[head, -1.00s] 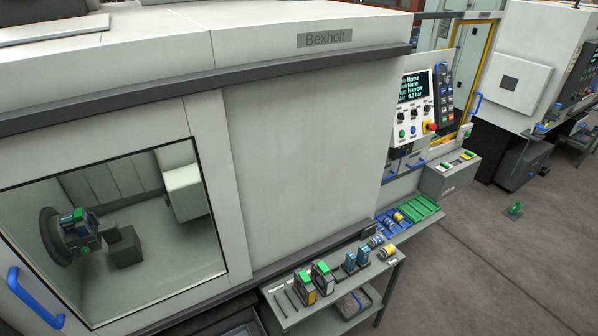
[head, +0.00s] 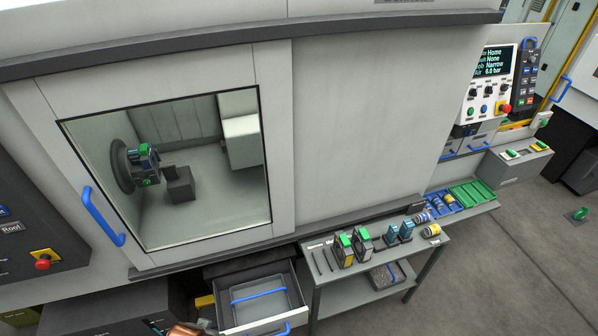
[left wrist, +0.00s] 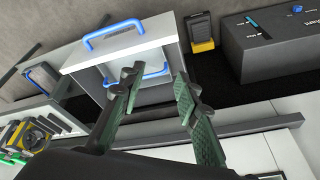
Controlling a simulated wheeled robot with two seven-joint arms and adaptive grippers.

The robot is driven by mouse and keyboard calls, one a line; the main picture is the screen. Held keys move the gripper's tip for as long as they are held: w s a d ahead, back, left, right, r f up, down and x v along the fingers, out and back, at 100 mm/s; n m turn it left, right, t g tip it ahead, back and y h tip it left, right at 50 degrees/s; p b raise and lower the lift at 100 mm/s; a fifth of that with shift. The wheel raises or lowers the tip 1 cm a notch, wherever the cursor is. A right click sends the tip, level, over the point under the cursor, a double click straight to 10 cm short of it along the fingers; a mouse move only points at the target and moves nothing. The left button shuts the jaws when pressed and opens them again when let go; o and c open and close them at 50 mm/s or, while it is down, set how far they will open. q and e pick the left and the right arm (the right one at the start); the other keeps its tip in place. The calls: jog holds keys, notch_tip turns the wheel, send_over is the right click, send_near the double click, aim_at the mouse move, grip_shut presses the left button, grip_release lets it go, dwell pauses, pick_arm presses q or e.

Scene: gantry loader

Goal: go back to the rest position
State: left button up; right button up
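My left gripper (left wrist: 160,110) shows in the left wrist view with its two green-padded fingers spread apart. Nothing is between them. It hangs in front of an open drawer (left wrist: 110,62) with blue handles; I cannot tell how far away it is. Neither gripper is visible in the head view, though a copper-coloured part, possibly of my own arm, shows at its bottom edge. My right gripper is in no view.
The open drawer (head: 232,318) juts out below the closed machine door with its window (head: 190,215) and blue handle (head: 101,217). A bench (head: 345,292) with grey-green blocks and cylinders stands right of it. Open floor (head: 510,270) lies at the right.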

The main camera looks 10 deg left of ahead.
pick_arm(q)
notch_tip(320, 180, down, 33)
jog(key=s+d+g+b, duration=0.1)
jog(key=s+g+b, duration=0.15)
jog(key=b, duration=0.25)
jog(key=s+f+m+b, duration=0.1)
jog(key=s+f+b, duration=0.3)
jog(key=s+f, duration=1.5)
notch_tip(320, 180, down, 3)
jog(key=shift+s+d+r+h, duration=0.15)
jog(key=shift+s+r+h, duration=0.05)
jog(key=shift+s+h, duration=0.1)
